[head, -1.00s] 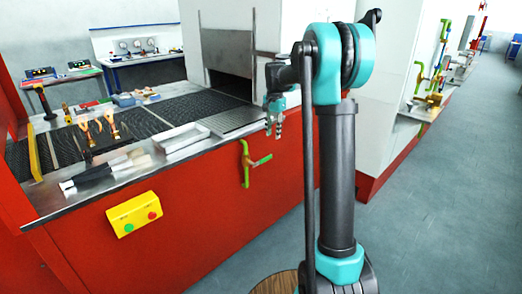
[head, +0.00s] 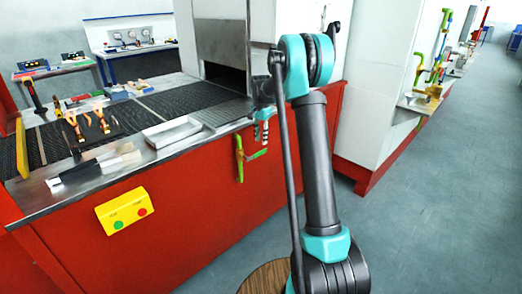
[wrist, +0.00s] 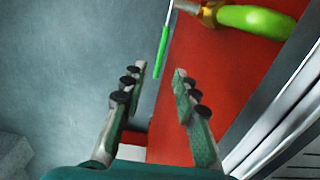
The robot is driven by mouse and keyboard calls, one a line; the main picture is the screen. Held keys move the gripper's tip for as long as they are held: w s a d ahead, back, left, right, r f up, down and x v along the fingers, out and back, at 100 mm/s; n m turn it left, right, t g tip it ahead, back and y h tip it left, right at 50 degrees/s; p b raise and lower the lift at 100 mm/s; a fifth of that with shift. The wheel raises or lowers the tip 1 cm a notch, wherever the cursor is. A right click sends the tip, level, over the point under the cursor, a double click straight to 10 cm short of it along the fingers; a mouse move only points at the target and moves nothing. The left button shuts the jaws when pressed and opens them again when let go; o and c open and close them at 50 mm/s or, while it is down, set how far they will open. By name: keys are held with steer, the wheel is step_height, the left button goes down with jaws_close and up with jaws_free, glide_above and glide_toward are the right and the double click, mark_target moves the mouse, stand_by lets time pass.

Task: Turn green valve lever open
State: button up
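The green valve (head: 239,160) is on the red front panel, with an upright green part and a green arm (head: 257,154) sticking out to the right. In the wrist view, a thick green grip (wrist: 255,18) joins a brass-coloured fitting at the top right. A thin green bar (wrist: 162,52) hangs beside the red panel, near the fingertips. My gripper (head: 261,132) points down just above and right of the valve in the head view. In the wrist view my gripper (wrist: 160,75) has its fingers apart, with no object held; contact with the bar cannot be told.
The steel edge (wrist: 285,110) of the red-fronted belt station runs along the right of the wrist view. A tray (head: 172,131) and tools lie on top. A yellow button box (head: 124,210) is on the front. Open floor (head: 430,210) lies to the right.

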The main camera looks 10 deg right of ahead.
step_height(320, 180, down, 6)
steer(key=shift+f, duration=0.25)
jaws_close()
stand_by(0.5)
